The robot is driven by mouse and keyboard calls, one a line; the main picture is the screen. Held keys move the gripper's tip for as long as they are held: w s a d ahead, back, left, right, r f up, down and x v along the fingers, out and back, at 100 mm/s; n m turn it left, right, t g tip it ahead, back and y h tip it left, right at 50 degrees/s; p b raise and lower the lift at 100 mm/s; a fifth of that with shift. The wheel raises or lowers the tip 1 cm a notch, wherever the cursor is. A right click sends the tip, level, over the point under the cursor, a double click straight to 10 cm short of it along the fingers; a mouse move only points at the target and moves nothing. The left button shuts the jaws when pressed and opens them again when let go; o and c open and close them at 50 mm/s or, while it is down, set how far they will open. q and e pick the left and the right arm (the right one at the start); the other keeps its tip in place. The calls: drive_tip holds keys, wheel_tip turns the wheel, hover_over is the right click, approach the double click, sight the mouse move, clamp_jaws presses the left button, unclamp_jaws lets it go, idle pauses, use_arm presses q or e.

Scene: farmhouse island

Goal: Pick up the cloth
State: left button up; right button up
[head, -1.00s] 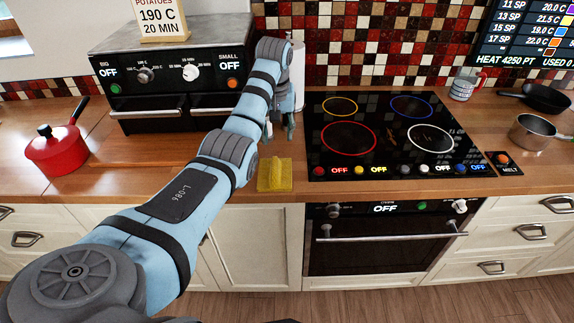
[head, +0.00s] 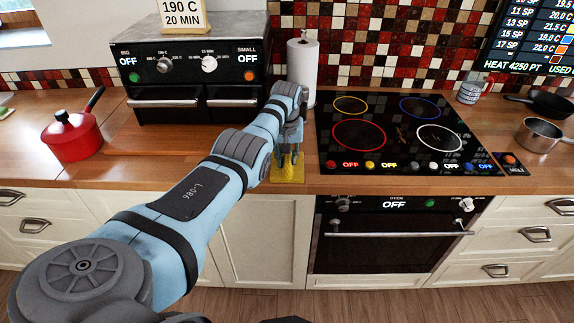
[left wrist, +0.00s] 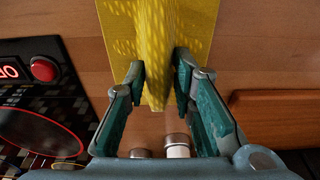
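The cloth (head: 289,178) is yellow and lies on the wooden counter, left of the hob, with a raised fold along its middle. In the left wrist view the cloth (left wrist: 157,40) shows its patterned fold standing up between the fingers. My left gripper (head: 289,158) points down over the cloth. In the left wrist view its two teal-padded fingers (left wrist: 159,66) are apart, one on each side of the fold. I cannot tell whether a finger touches it. The gripper hides part of the cloth in the head view. My right gripper is not in view.
The black hob (head: 400,135) is right of the cloth. A paper towel roll (head: 302,70) stands behind my gripper. A double oven (head: 190,80) stands at the back left, a red pot (head: 73,138) at the left. The counter's front edge is close to the cloth.

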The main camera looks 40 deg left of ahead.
sight(287, 156)
use_arm(q)
clamp_jaws()
drive_tip(key=shift+w, duration=0.1)
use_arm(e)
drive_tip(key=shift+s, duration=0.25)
use_arm(q)
drive_tip(key=shift+r, duration=0.35)
wheel_tip(287, 156, up, 19)
drive_tip(key=p, duration=0.2)
drive_tip(key=shift+r, duration=0.15)
drive_tip(key=shift+o, duration=0.4)
unclamp_jaws()
clamp_jaws()
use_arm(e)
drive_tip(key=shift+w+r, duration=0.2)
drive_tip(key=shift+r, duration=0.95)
